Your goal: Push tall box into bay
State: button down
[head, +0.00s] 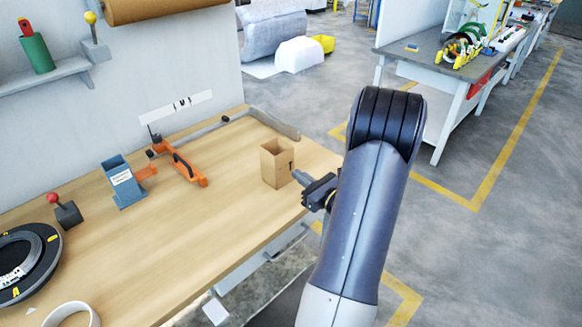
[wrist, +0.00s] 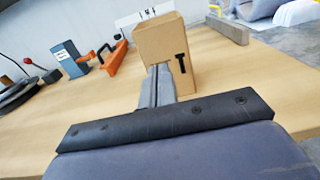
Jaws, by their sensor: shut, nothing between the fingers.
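The tall box (head: 276,165) is an open-topped brown carton standing upright near the right edge of the wooden bench. It also shows in the wrist view (wrist: 162,45), with a black T on its side. My gripper (head: 297,175) is at the box's right side in the head view, fingers shut and empty. In the wrist view the closed fingers (wrist: 158,84) point at the box's lower part and hide some of it. I cannot tell whether they touch it. No bay is clearly outlined; a white marked strip (head: 176,106) is on the wall behind the bench.
A grey rail (head: 274,124) lies at the bench's back right corner. An orange clamp-like tool (head: 188,170) and a blue holder (head: 123,182) stand left of the box. The bench top (head: 225,205) between the box and front edge is clear.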

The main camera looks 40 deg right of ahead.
aim_at(285, 163)
jog(key=w, duration=0.2)
jog(key=shift+w+d+r+p, duration=0.1)
jog(key=shift+w+d+p, duration=0.2)
jog(key=shift+w+d, duration=0.1)
jog(key=shift+w+a, duration=0.1)
jog(key=shift+w, duration=0.6)
jog(key=w+b, duration=0.2)
jog(key=w, duration=0.4)
jog(key=w+b, duration=0.3)
jog(key=w, duration=0.3)
jog(key=w+a+b, duration=0.1)
jog(key=w+b, duration=0.1)
jog(key=w, duration=0.4)
jog(key=shift+w+f, duration=0.2)
jog(key=shift+w+r+b, duration=0.1)
jog(key=shift+w+b, duration=0.2)
jog(key=shift+w, duration=0.05)
